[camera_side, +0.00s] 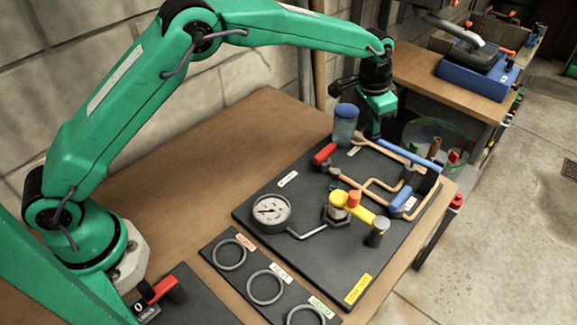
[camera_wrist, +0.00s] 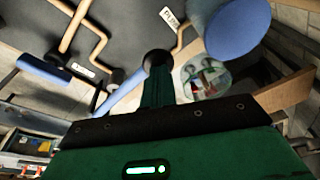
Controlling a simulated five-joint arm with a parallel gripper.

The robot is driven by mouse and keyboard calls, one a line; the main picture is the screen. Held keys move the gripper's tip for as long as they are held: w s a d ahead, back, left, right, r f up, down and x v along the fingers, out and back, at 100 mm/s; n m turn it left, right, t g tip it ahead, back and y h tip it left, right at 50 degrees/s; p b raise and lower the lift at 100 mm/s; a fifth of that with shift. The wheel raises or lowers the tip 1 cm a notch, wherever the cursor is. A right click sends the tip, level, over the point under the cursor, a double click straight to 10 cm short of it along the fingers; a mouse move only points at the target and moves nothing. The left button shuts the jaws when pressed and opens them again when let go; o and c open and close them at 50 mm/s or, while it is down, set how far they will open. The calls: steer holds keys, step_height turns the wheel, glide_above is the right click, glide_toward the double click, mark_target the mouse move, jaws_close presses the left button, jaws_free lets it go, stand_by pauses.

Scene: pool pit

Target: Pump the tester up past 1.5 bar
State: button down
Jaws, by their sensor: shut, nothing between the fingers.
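The tester is a dark board (camera_side: 315,245) on the wooden bench, with copper pipes on it. Its round white gauge (camera_side: 271,210) stands at the left; the reading is too small to tell. A long blue-handled lever (camera_side: 408,155) lies at the back right, and part of a blue bar shows in the wrist view (camera_wrist: 122,92). My gripper (camera_side: 373,130) is shut and empty, pointing down at the board's back edge, between the blue-capped jar (camera_side: 345,124) and the lever. In the wrist view its fingertips (camera_wrist: 158,60) are close beside the blue bar; contact cannot be told.
Red (camera_side: 324,154), yellow (camera_side: 352,206) and short blue (camera_side: 402,199) handles sit on the board. A panel with several rings (camera_side: 265,287) lies in front. A clear round vessel (camera_side: 434,140) stands behind the lever.

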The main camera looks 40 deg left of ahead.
steer(key=shift+f, duration=1.6)
steer(key=shift+r, duration=1.95)
steer(key=shift+f, duration=0.3)
steer(key=shift+r, duration=0.3)
stand_by(0.4)
steer(key=shift+f, duration=1.5)
stand_by(1.0)
steer(key=shift+r, duration=1.5)
